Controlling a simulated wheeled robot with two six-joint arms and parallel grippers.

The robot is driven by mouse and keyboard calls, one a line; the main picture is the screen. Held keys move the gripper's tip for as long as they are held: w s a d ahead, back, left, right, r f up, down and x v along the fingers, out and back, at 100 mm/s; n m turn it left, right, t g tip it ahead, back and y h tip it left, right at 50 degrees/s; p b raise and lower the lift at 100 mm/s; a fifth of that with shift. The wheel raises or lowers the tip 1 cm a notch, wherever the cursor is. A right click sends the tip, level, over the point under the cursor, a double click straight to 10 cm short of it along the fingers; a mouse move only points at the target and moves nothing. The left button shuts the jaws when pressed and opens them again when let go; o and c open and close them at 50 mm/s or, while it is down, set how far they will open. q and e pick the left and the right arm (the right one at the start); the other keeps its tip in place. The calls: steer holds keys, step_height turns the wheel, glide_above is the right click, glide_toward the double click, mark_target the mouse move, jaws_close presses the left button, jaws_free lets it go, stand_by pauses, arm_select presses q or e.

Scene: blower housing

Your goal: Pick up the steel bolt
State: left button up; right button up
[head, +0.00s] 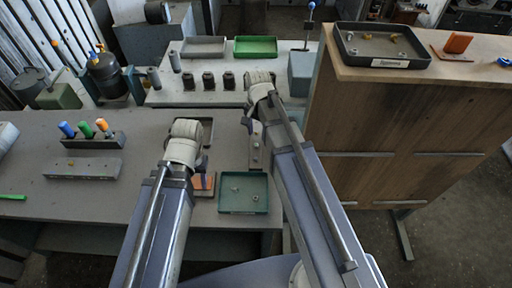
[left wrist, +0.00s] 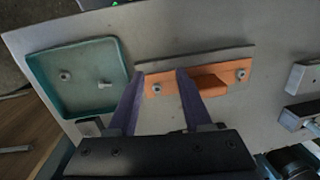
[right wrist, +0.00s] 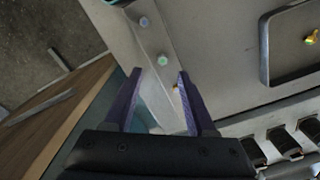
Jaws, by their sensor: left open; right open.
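Two small grey steel bolts lie apart in a green tray (head: 243,211) at the table's front right edge. In the left wrist view, one bolt (left wrist: 65,75) shows its head and the other bolt (left wrist: 104,85) lies to its right, in the tray (left wrist: 85,58). My left gripper (left wrist: 157,82) is open and empty, over an orange block (left wrist: 213,82) with a bolt head at each end, beside the tray. My right gripper (right wrist: 159,74) is open and empty above a grey metal plate (right wrist: 150,42) with bolt heads on it. Its fingertips are mostly hidden in the head view.
A wooden cabinet (head: 400,130) rises at the right, with a dark tray (head: 383,62) of small parts on top. A rack of coloured-handled tools (head: 92,141) stands at the left. A dark tray (right wrist: 268,60) holding a brass-coloured part (right wrist: 310,39) lies near my right gripper.

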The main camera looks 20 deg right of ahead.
mark_target(256, 144)
arm_select(q)
steer(key=shift+f+b, duration=2.6)
steer(key=shift+f, duration=0.05)
arm_select(e)
steer(key=shift+w+a+f, duration=0.1)
steer(key=shift+a+f, duration=0.05)
steer(key=shift+f, duration=1.2)
steer(key=shift+a+f, duration=0.1)
steer(key=shift+f, duration=1.2)
arm_select(q)
steer(key=shift+r, duration=0.1)
arm_select(e)
steer(key=shift+r, duration=0.1)
jaws_close()
